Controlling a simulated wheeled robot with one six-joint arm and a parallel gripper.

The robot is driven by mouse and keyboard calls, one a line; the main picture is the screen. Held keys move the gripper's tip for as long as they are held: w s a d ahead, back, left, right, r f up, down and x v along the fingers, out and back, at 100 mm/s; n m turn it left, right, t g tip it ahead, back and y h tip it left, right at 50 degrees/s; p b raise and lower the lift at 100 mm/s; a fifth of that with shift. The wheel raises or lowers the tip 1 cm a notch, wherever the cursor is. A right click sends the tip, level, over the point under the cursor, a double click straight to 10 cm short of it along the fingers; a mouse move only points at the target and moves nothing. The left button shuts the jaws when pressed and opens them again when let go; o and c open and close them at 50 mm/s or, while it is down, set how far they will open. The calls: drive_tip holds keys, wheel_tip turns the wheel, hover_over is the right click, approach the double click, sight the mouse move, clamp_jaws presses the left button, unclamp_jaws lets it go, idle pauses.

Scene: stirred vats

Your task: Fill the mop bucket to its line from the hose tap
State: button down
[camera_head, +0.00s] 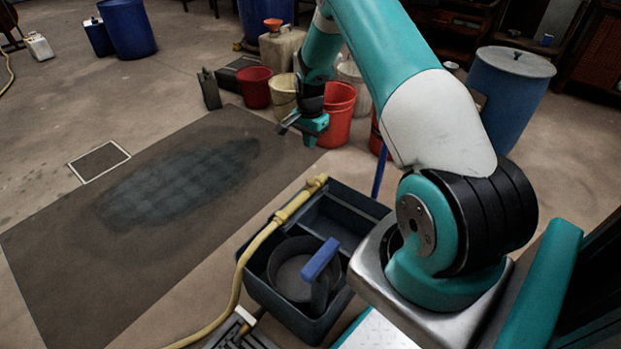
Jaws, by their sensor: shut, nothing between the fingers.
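A dark round vessel (293,266), which looks like the mop bucket, sits inside a dark rectangular tub (353,194) in front of me. I cannot make out a fill line or any water in it. A yellow hose (240,268) comes up from the bottom edge, and its end (317,181) lies at the tub's far rim, beside the round vessel. A blue handle (320,258) stands up at the vessel's right side. I cannot clearly identify the hose tap. My gripper (284,127) is shut and empty, above the floor beyond the tub, near a red bucket.
Red buckets (338,112), a cream bucket (283,97) and a dark red bucket (255,88) stand beyond the tub. A blue barrel (506,101) is at right. A dark stained mat (70,268) and a floor grate (99,161) lie at left. The floor there is open.

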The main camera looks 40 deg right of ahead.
sight(310, 180)
drive_tip(key=shift+f, duration=0.1)
wheel_tip(310, 180, down, 14)
drive_tip(key=b, duration=0.4)
idle(0.3)
